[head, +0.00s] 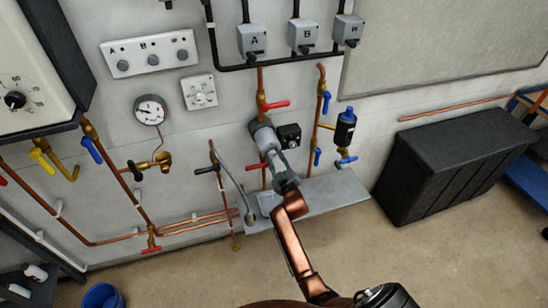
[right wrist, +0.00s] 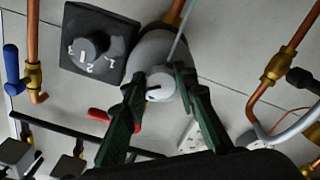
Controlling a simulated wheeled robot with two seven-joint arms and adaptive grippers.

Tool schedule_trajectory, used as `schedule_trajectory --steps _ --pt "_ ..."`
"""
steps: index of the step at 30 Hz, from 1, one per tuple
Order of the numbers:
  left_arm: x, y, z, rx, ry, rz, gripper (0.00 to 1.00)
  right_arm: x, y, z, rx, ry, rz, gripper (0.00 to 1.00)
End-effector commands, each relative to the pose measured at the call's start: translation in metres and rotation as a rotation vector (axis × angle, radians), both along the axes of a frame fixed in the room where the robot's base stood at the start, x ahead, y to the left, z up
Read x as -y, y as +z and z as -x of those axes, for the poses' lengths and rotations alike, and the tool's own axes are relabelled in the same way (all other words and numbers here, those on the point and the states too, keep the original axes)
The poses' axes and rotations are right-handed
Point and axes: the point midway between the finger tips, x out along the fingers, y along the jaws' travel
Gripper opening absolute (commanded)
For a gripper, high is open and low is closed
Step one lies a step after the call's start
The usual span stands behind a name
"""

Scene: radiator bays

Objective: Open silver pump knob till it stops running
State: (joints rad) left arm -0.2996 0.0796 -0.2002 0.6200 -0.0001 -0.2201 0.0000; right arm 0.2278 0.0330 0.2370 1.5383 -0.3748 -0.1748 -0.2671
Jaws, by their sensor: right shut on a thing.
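The grey pump (head: 263,136) sits on the copper pipe at the wall, in the middle of the head view. Its silver knob (right wrist: 160,93) faces the right wrist camera and carries a small dark mark; my gripper hides it in the head view. My right gripper (head: 281,166) reaches up to the pump's front. In the right wrist view its two dark green fingers (right wrist: 158,84) stand on either side of the knob, shut on it. My left gripper is not in view.
A black box with a numbered dial (right wrist: 97,47) is close beside the pump. Red-handled valves (head: 276,105) are above and below it. A grey shelf (head: 325,195) runs below. A black chest (head: 440,165) stands at right. The floor in front is open.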

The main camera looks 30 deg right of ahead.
Motion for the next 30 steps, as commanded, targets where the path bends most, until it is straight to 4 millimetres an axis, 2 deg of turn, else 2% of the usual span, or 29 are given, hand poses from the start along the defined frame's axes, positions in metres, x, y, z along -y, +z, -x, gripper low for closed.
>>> schedule_trajectory --steps 9,10,17,26,30 --pt "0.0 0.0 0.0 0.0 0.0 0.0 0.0 0.0 -0.002 0.0 -0.003 0.0 -0.002 0.03" --pt "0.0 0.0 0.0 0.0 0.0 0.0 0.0 0.0 -0.002 0.0 -0.003 0.0 -0.002 0.29" --pt "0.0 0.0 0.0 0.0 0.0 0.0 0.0 0.0 -0.001 0.0 -0.002 0.0 -0.001 0.44" --pt "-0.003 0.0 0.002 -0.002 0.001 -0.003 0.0 0.0 -0.001 0.002 -0.001 0.0 0.0 0.44" --pt "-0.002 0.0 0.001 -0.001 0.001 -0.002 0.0 -0.004 -0.002 0.017 -0.002 0.0 0.0 0.44"
